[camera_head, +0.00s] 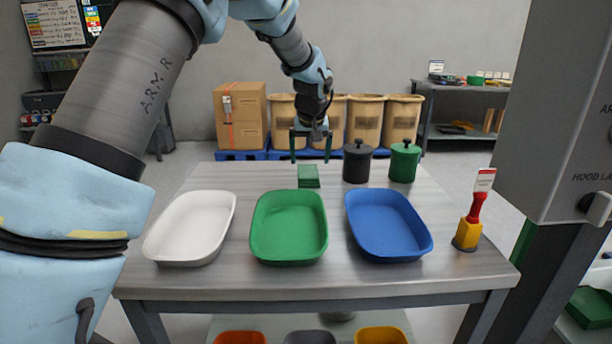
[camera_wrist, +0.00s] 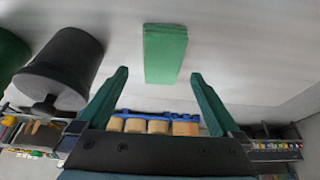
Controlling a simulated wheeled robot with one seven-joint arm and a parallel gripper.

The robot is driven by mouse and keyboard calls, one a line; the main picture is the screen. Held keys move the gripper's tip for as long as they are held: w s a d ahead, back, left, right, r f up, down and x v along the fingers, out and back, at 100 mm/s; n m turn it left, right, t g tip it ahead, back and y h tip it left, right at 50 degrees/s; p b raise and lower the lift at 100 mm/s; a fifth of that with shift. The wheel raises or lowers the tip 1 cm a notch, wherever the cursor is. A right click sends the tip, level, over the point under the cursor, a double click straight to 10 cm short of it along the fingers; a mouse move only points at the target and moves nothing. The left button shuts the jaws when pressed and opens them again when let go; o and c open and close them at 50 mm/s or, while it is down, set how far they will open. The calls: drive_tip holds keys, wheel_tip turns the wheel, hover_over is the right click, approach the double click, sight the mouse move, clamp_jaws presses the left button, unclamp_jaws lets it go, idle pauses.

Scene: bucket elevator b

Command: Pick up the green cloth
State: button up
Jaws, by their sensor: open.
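The green cloth (camera_head: 308,176) is a small folded stack lying on the table's far part, behind the green tray. In the wrist view the cloth (camera_wrist: 165,53) lies ahead of the fingers, roughly between their lines. My gripper (camera_head: 311,158) is open and empty above the table's far edge, with two green fingers spread apart. In the wrist view my gripper (camera_wrist: 158,76) shows both fingertips short of the cloth, with no contact visible.
A dark lidded canister (camera_head: 357,163) and a green lidded canister (camera_head: 404,163) stand right of the cloth. White (camera_head: 192,228), green (camera_head: 289,250) and blue (camera_head: 388,248) trays line the table (camera_head: 232,279) in front. A red-and-yellow tool (camera_head: 471,225) stands at the right. The table left of the cloth is clear.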

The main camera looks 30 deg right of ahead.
sight(309, 171)
drive_tip(key=shift+p+x, duration=0.9)
drive_tip(key=shift+x, duration=2.1)
drive_tip(key=shift+w+a, duration=0.1)
drive_tip(key=shift+w, duration=0.05)
drive_tip(key=shift+c, duration=0.4)
drive_tip(key=shift+r, duration=0.1)
drive_tip(key=c, duration=1.1)
wheel_tip(309, 171, up, 10)
drive_tip(key=shift+b, duration=0.9)
drive_tip(key=shift+c, duration=0.2)
